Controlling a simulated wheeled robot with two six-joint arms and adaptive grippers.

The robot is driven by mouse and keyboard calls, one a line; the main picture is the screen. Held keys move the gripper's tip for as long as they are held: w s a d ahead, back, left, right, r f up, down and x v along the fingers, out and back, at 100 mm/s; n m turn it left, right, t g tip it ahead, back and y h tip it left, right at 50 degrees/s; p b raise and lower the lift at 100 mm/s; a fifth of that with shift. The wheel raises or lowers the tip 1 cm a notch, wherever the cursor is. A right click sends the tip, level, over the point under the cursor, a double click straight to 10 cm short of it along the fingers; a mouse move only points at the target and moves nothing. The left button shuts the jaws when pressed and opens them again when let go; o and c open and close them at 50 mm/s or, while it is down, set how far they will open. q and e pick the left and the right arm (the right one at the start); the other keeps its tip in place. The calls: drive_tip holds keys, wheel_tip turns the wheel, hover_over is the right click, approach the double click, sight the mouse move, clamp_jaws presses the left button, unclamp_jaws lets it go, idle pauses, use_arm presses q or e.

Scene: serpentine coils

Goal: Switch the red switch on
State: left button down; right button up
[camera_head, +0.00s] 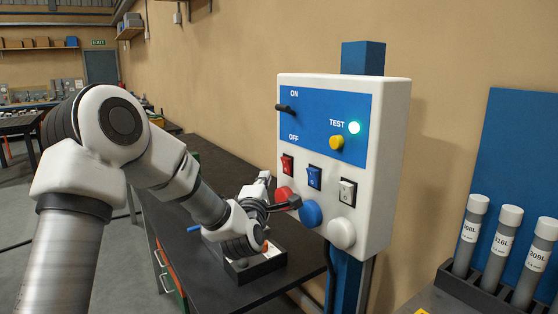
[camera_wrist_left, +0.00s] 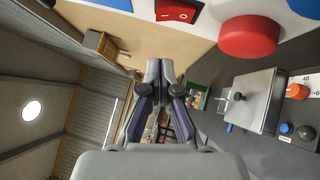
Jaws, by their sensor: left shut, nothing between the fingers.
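The red switch (camera_head: 287,164) is a small rocker on the white control box (camera_head: 397,150), above the red round button (camera_head: 283,193). At the top of the left wrist view the red switch (camera_wrist_left: 177,12) shows its white marks, cut by the frame edge. I cannot tell which side is pressed in. My left gripper (camera_head: 296,202) is below the switch in the head view and covers part of the red button. In the left wrist view its fingertips (camera_wrist_left: 160,68) are together and empty, apart from the switch. My right gripper is not in view.
A dark table (camera_head: 180,235) lies below; grey tubes (camera_head: 500,240) stand right.

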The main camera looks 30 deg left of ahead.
sight(282, 160)
use_arm(q)
drive_tip(key=w+p, duration=0.1)
drive_tip(key=w, duration=0.1)
drive_tip(key=w+r+p, duration=0.1)
drive_tip(key=w, duration=0.1)
drive_tip(key=w+p, duration=0.1)
drive_tip(key=w, duration=0.1)
drive_tip(key=shift+w+d+r, duration=0.2)
drive_tip(key=shift+d+r, duration=0.1)
drive_tip(key=shift+a+f, duration=0.1)
drive_tip(key=shift+a, duration=0.05)
